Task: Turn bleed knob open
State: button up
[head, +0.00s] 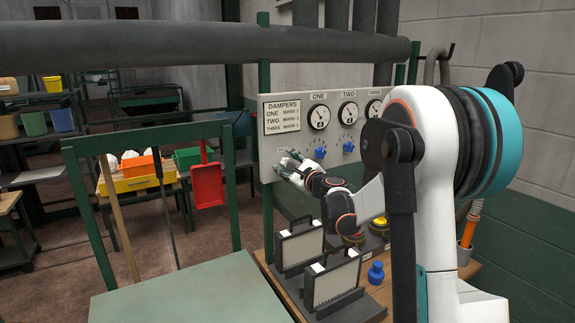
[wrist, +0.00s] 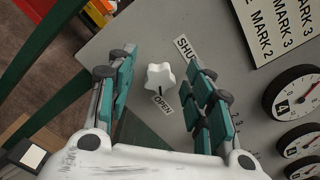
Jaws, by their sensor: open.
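The bleed knob (wrist: 159,76) is a white, star-shaped knob on the grey panel (wrist: 110,38). In the wrist view it lies between the two fingers of my gripper (wrist: 161,68), with a visible gap on each side. A short dark mark at the knob's lower edge points towards the OPEN label (wrist: 163,104). The SHUT label (wrist: 185,48) is up and right of the knob, partly covered by the right finger. In the head view my gripper (head: 287,167) is at the panel's lower left, and I cannot make out the knob clearly there.
The panel also carries round gauges (head: 319,117), blue knobs (head: 320,152) and a DAMPERS sign (head: 282,116). Below stand two framed filter-like units (head: 300,245) and a blue bottle (head: 376,273) on a wooden bench. A thick grey pipe (head: 200,45) crosses above the panel.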

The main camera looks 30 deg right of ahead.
jog(key=s, duration=1.2)
jog(key=shift+d, duration=0.2)
jog(key=shift+w, duration=0.1)
